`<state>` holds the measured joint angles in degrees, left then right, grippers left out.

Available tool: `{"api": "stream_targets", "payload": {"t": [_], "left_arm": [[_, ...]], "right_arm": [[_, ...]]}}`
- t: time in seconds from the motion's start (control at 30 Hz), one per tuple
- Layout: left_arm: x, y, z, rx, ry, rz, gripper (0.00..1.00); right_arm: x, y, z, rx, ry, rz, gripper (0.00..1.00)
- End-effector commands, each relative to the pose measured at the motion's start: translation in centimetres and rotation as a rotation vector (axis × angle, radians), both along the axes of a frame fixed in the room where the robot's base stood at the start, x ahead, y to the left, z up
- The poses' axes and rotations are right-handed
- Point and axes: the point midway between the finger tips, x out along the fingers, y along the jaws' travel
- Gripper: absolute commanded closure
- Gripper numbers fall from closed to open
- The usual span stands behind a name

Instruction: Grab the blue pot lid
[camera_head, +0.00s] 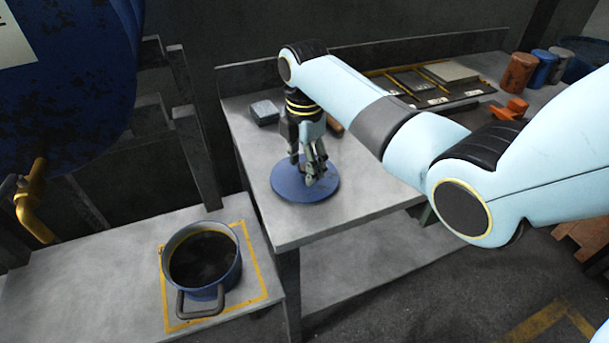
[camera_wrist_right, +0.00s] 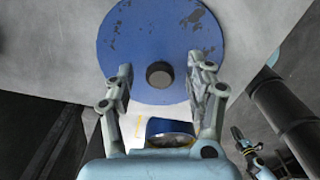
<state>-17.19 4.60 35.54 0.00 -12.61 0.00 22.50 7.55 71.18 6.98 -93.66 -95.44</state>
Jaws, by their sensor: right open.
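The blue pot lid (camera_head: 290,188) lies flat on the grey table, near its left front edge. In the right wrist view the round lid (camera_wrist_right: 133,40) shows scuffed blue paint and a dark knob (camera_wrist_right: 159,74) at its middle. My right gripper (camera_head: 314,178) points down over the lid and hides the knob in the head view. In the right wrist view its open fingers (camera_wrist_right: 163,84) stand on either side of the knob, with gaps between. A blue pot (camera_head: 213,288), open on top, stands on the lower bench at the left.
The pot stands inside a yellow square (camera_head: 256,267) on the lower bench. A small grey block (camera_head: 264,112) lies behind the lid. Trays (camera_head: 415,81), an orange object (camera_head: 509,109) and several cans (camera_head: 519,72) occupy the table's far right. A large blue tank (camera_head: 70,90) hangs at upper left.

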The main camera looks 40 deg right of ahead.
Motion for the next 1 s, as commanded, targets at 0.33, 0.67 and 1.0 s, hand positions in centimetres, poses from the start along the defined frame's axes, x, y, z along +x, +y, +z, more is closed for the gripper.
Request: {"api": "stream_targets", "payload": {"t": [0.33,0.67,1.0], "left_arm": [[0.03,0.0,-0.07,0.0,0.0,0.0,1.0],[0.04,0.0,-0.07,0.0,-0.001,0.0,1.0],[0.03,-0.01,-0.07,0.0,0.0,0.0,1.0]], "right_arm": [[-0.02,0.02,-1.05,0.0,-0.001,0.0,0.46],[-0.03,0.02,-1.03,0.0,-0.001,0.0,0.89],[0.0,0.02,-0.99,0.0,-0.002,0.0,1.0]]}}
